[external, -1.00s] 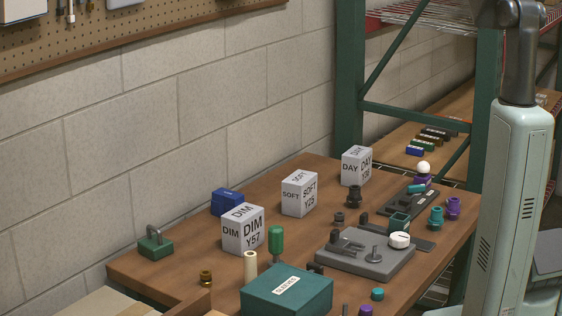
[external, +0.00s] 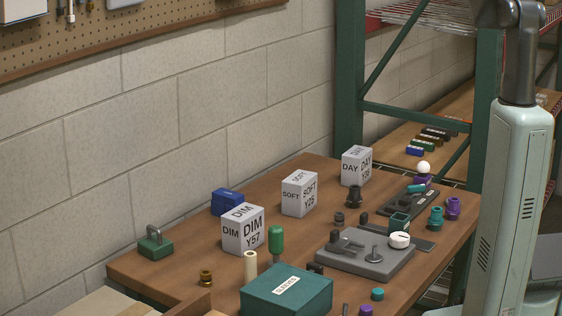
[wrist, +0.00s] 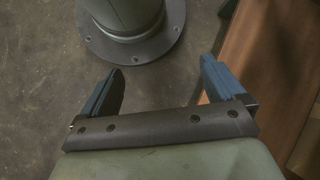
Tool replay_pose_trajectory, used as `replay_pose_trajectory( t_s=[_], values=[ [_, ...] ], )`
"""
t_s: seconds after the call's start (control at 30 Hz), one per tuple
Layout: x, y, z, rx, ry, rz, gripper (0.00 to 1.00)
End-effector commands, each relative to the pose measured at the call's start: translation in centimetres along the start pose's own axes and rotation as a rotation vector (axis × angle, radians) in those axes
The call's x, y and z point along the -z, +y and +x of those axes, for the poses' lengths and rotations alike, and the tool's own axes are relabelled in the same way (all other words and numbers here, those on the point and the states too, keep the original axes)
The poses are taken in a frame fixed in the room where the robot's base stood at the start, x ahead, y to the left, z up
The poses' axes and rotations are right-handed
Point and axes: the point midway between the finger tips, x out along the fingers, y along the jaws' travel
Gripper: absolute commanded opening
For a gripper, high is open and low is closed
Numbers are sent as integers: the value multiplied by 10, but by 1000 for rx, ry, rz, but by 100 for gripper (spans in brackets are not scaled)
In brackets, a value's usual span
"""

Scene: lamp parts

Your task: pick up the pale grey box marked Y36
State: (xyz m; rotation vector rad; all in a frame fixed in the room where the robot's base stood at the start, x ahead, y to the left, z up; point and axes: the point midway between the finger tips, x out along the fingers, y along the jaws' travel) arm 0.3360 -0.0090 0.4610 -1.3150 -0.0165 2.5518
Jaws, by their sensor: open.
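Three pale grey boxes stand on the brown table. The rear one reads DAY with a small code that looks like Y36 (external: 356,166); it is upright near the wall and the green rack post. The middle box (external: 299,193) reads SOFT, with a code in the Y20s. The nearest box (external: 243,231) reads DIM Y57. My gripper (wrist: 163,68) shows only in the wrist view. Its two blue fingers are wide apart with nothing between them, over the floor beside a table edge. No box shows in the wrist view.
Near the boxes are a dark cylindrical part (external: 355,195), a blue box (external: 227,202), a green-handled part (external: 276,243) and a grey fixture plate (external: 365,257). A teal box (external: 286,295) is at the front. The green rack (external: 349,80) rises behind the table's far end.

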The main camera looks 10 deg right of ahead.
Motion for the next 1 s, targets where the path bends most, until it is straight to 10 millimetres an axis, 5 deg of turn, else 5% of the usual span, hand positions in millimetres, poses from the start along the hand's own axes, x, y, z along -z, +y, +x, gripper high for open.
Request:
replay_pose_trajectory(
  t_s=[0.23, 0.47, 0.77, 1.0],
  values=[
    [49, 7, -82, 187, 22, 59, 96],
    [97, 35, -164, 271, 125, 130, 96],
    [169, 103, -286, 250, 397, 306, 96],
    [212, 167, -402, 193, 659, 462, 96]
  ],
)
